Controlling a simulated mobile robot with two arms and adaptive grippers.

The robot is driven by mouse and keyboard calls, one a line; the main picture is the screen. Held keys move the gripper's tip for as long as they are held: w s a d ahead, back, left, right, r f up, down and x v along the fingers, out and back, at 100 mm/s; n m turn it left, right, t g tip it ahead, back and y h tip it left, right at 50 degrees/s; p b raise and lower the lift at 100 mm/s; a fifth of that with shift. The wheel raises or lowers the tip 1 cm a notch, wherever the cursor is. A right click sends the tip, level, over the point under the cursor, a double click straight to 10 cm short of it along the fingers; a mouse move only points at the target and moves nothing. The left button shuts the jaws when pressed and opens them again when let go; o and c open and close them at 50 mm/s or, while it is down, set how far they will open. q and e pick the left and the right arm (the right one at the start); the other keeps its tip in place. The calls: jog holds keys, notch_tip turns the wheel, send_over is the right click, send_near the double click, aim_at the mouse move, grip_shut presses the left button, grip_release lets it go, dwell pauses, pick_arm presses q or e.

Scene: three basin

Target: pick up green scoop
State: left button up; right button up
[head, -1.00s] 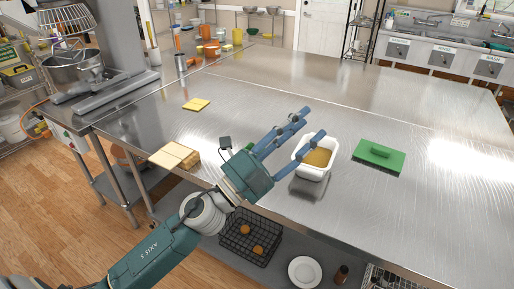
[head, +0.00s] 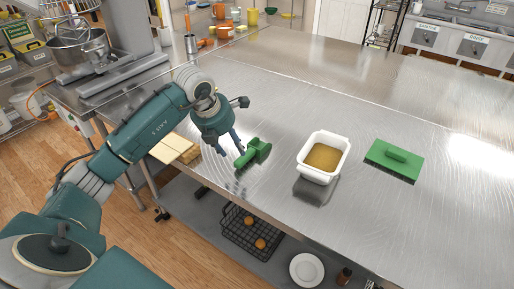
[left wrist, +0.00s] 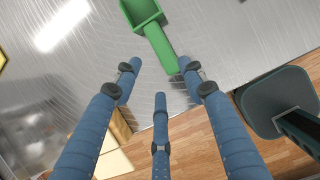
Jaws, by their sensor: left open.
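The green scoop (head: 257,150) lies on the steel table near its front edge, left of the white tub. Its handle points toward the front edge. My left gripper (head: 232,149) is open and empty, just left of the scoop and close to the handle. In the left wrist view the scoop (left wrist: 162,43) is at the top, and its handle end reaches close to the fingertips of my gripper (left wrist: 158,76). No finger is closed around the handle; whether one touches it I cannot tell. My right gripper is not in view.
A white tub (head: 312,174) with yellowish contents stands right of the scoop. A green block with a handle (head: 395,160) lies farther right. Light wooden blocks (head: 172,149) lie at the front edge beside my arm. The table (head: 300,95) behind the scoop is clear.

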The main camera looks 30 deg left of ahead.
aim_at(240, 156)
pick_arm(q)
jog(key=shift+x, duration=0.9)
jog(key=shift+w+d+f+p, duration=0.1)
jog(key=shift+w+f+p, duration=0.1)
jog(key=shift+p, duration=0.15)
jog(key=p+x, duration=0.2)
jog(key=x, duration=0.2)
jog(key=shift+w+d+f, duration=0.1)
jog(key=shift+w+d, duration=0.1)
jog(key=shift+f, duration=0.2)
jog(key=shift+w, duration=0.1)
jog(key=c, duration=1)
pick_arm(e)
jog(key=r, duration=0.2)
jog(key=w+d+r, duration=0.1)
pick_arm(q)
jog(key=shift+r, duration=0.1)
